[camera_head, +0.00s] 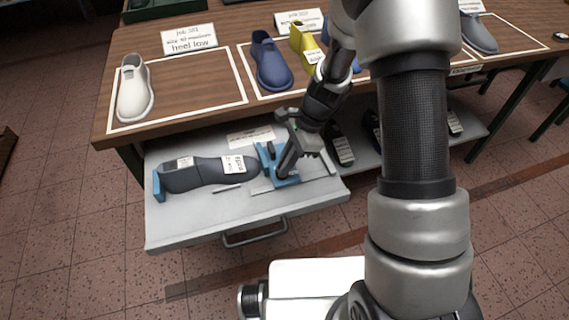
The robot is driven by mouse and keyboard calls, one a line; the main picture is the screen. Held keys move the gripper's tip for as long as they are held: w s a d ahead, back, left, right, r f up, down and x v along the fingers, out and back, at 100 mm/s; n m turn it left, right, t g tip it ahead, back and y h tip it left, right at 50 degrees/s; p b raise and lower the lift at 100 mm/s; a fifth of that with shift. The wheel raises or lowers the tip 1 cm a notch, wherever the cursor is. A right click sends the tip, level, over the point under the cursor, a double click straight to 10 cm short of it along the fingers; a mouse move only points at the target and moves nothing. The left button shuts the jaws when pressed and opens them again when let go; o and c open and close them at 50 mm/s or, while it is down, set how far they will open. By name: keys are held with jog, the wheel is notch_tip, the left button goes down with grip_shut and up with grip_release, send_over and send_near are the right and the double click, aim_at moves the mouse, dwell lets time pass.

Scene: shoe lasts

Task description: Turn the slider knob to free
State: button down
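The slider (278,179) is a blue fixture on a grey plate at the right side of the open drawer (180,232). A dark grey shoe last (208,175) with white labels lies in the drawer, between a blue end stop (158,184) at the left and the slider. My gripper (287,172) reaches down at the slider, its fingers overlapping the blue part. The knob cannot be made out; my gripper may be covering it. I cannot tell whether the fingers touch or hold anything.
Several dark lasts stand on a lower shelf to the right. The drawer handle (255,237) sticks out in front.

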jog(key=shift+r+n, duration=0.1)
jog(key=shift+n, duration=0.2)
jog(key=n+g+p, duration=0.1)
jog(key=n, duration=0.3)
jog(key=shift+w+a+n+g+h+p, duration=0.1)
jog(key=shift+w+n+g+h+p, duration=0.05)
jog(key=shift+n+g+h+p, duration=0.2)
jog(key=n+h, duration=0.1)
jog(key=n, duration=0.1)
jog(key=n+g+h, duration=0.1)
jog(key=n, duration=0.2)
jog(key=shift+w+a+p, duration=0.1)
jog(key=shift+a+p, duration=0.05)
jog(key=shift+p, duration=0.15)
jog(key=n+h, duration=0.1)
jog(key=n, duration=0.3)
jog(key=shift+a+g, duration=0.15)
jog(key=shift+g, duration=0.1)
jog(key=shift+a+n+h, duration=0.1)
jog(key=shift+n+h, duration=0.75)
jog(key=shift+n, duration=0.9)
jog(key=c, duration=1.8)
grip_release()
jog(key=shift+c, duration=0.2)
